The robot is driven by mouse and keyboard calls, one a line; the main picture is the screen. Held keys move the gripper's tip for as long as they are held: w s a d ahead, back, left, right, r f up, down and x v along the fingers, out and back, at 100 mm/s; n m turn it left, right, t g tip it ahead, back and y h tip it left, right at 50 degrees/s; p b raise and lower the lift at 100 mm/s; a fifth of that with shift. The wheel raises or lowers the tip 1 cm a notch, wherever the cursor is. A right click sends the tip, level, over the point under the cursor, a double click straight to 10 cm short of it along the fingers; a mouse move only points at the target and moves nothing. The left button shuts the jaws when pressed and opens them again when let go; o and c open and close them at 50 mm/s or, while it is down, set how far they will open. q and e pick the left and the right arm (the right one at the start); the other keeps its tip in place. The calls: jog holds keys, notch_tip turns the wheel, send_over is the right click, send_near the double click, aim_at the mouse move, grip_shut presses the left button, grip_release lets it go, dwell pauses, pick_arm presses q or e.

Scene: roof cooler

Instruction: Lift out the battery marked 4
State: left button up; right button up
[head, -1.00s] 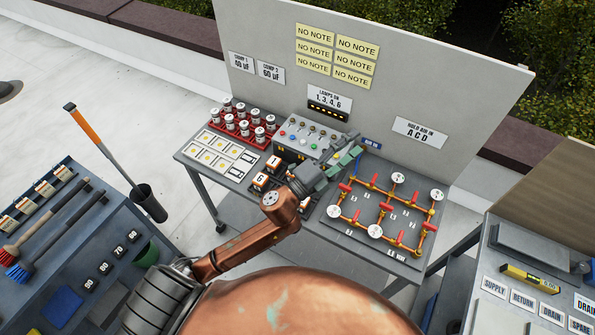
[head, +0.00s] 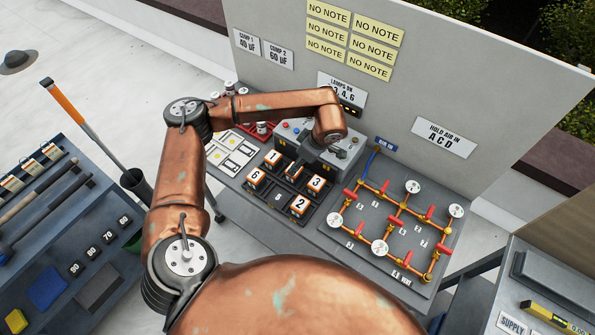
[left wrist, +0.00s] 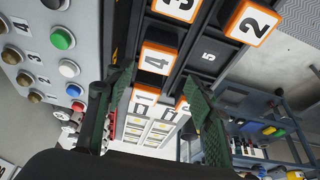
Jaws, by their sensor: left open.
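In the left wrist view the battery marked 4 (left wrist: 157,60) is an orange-framed block with a white face, sitting in the dark battery tray (left wrist: 180,82). My left gripper (left wrist: 158,80) has its two green fingers apart, one on each side of the battery's line, with nothing held. Whether they reach down past its top is hard to tell. Battery 3 (left wrist: 178,5) and battery 2 (left wrist: 250,22) are beside it; the slot labelled 5 (left wrist: 209,57) is empty. My right gripper is not in view.
Batteries 1 (head: 273,158) and 6 (head: 255,177) stand left in the tray. A lamp and button box (head: 290,130) stands close behind the tray. Red-valved piping (head: 385,215) is to the right. An upright panel (head: 400,90) backs the bench.

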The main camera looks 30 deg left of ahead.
pick_arm(q)
jog(key=shift+w+a+f, duration=0.15)
jog(key=shift+a, duration=0.3)
jog(key=shift+d+p+x, duration=0.2)
jog(key=shift+x, duration=1.55)
jog(key=shift+d+p+x, duration=0.15)
jog(key=shift+p+x, duration=0.05)
jog(key=shift+x, duration=1.55)
jog(key=shift+w+f, duration=0.15)
jog(key=shift+w, duration=0.05)
jog(key=shift+d, duration=0.1)
jog(key=shift+c, duration=0.6)
jog(key=c, duration=1.1)
